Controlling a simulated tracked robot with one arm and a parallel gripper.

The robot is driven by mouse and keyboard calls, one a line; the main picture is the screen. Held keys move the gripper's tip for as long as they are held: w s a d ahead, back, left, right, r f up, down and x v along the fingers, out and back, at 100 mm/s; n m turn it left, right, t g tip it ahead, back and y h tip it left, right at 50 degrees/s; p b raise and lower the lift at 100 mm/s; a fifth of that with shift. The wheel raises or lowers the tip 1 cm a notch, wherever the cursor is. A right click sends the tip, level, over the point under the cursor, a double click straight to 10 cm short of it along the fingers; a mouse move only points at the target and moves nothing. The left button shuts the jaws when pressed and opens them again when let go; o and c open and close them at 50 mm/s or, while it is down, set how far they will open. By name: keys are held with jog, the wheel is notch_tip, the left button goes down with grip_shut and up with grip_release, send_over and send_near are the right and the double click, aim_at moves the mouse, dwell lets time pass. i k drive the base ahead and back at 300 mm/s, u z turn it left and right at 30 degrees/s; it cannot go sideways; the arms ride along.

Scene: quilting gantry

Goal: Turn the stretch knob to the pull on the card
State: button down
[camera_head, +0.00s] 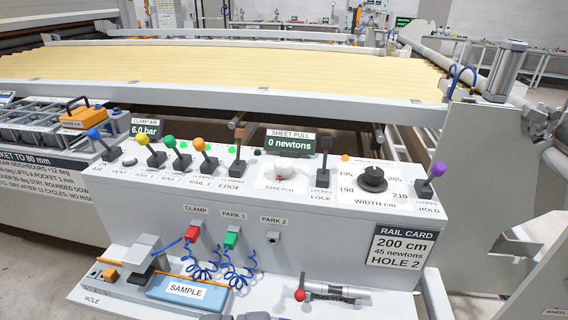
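The stretch knob (281,171) is a pale knob on a white dial plate marked STRETCH, in the middle of the console's sloped top. The sheet pull display (290,142) behind it reads 0 newtons. The rail card (401,246) on the console's front right reads 200 cm, 45 newtons, HOLE 2. The scale around the stretch knob is too small and bright to read. My gripper does not show in this view, and nothing is seen touching the knob.
A black lever marked LOCK (324,160) and the black width knob (373,178) stand right of the stretch knob. The edge clamp lever (238,160) and several coloured-ball levers stand left. A blue sample block (188,287) and a red-ended tool (335,296) lie on the shelf below.

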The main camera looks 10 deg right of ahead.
aim_at(283, 166)
jog(key=k, duration=0.6)
jog(key=z, duration=0.45)
jog(key=i, duration=1.8)
jog(key=u, duration=0.55)
